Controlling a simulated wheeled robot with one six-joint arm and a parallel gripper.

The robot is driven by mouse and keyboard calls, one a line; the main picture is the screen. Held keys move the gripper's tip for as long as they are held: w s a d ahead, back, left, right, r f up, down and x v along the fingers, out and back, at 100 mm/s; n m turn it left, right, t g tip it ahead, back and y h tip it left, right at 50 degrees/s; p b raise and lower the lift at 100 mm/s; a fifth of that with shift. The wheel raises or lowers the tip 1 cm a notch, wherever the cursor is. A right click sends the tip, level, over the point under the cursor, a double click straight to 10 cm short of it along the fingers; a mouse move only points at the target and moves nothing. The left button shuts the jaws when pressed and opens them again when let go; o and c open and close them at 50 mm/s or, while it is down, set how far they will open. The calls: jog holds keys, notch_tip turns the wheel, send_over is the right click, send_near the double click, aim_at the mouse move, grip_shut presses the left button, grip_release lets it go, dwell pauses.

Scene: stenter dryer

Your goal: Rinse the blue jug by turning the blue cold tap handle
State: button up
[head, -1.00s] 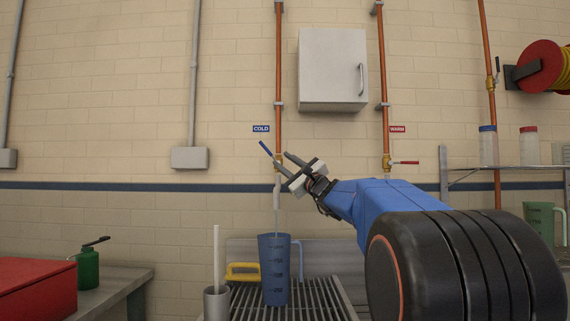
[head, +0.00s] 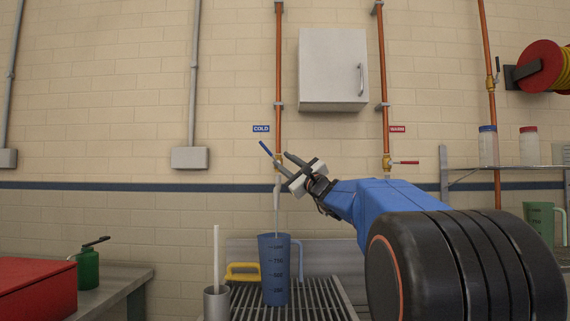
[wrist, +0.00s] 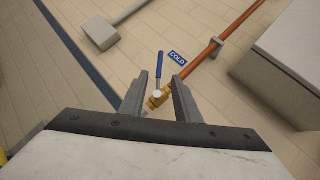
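The blue jug (head: 275,272) stands upright on the slatted drain rack, under the cold outlet. A thin pale stream (head: 277,218) runs from the outlet down to the jug's mouth. The blue cold tap handle (head: 265,148) slants up and left from the brass valve; it also shows in the wrist view (wrist: 159,68), above the brass valve body (wrist: 158,97). My gripper (head: 282,162) is at the cold tap, its two fingers apart. In the wrist view the fingers (wrist: 160,82) stand either side of the valve with a gap between them, and hold nothing.
A red warm tap handle (head: 405,162) is on the right pipe. A grey wall cabinet (head: 332,68) hangs above.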

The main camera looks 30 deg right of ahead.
aim_at(266, 147)
dwell(0.6)
jog(key=s+d+r+m+g, duration=0.1)
jog(key=s+r+m+g, duration=0.1)
jog(key=s+r+g, duration=0.35)
jog(key=w, duration=0.6)
jog(key=w+a, duration=0.1)
jog(key=w, duration=0.5)
jog(key=w+a, duration=0.1)
jog(key=w, duration=0.4)
jog(key=shift+w+a+r, duration=0.1)
jog(key=shift+w+r, duration=0.25)
jog(key=shift+w, duration=0.05)
grip_shut()
